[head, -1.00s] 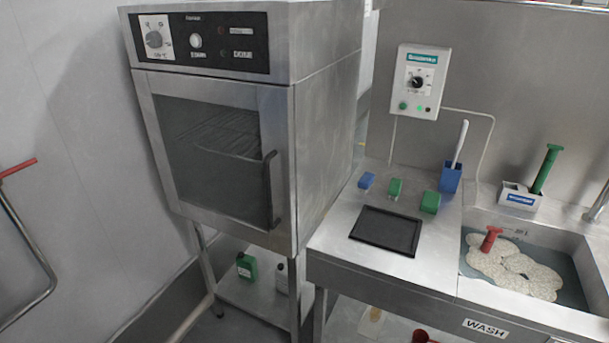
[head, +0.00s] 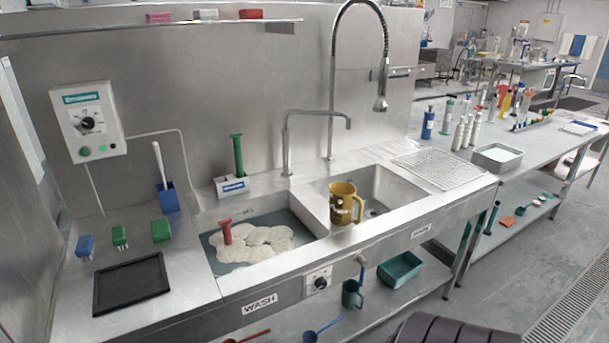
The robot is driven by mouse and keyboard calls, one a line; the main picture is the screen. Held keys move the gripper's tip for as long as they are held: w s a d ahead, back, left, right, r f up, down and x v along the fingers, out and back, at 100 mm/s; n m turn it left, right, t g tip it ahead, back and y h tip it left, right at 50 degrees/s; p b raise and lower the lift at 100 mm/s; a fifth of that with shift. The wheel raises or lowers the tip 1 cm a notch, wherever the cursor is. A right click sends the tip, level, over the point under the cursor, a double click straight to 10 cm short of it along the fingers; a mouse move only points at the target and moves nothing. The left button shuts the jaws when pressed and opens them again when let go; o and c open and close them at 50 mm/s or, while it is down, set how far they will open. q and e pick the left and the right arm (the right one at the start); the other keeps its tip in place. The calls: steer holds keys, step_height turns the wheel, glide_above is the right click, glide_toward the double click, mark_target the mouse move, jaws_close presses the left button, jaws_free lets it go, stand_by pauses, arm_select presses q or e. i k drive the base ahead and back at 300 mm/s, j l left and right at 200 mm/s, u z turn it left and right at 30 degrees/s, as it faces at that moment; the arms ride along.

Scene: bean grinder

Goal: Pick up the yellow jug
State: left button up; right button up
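The yellow jug (head: 342,204) stands upright in the right-hand sink basin (head: 388,190), close to the divider between the two basins. It has a loop handle on its right side and dark marks on its front. Neither of my grippers shows in the head view.
The left basin holds foam and a red-handled tool (head: 226,232). A tall tap (head: 333,80) and a lower spout (head: 287,140) rise behind the basins. A black tray (head: 131,284) and small brushes lie on the left counter. The ribbed drainboard (head: 438,168) at right is clear.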

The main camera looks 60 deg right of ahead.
mark_target(343, 197)
steer(key=z, duration=2)
steer(key=i+l, duration=0.45)
steer(key=i, duration=0.25)
steer(key=i+l+u, duration=0.1)
steer(key=i+l, duration=0.3)
steer(key=i, duration=0.3)
steer(key=i+l, duration=0.5)
steer(key=i, duration=0.15)
steer(key=j+u, duration=0.05)
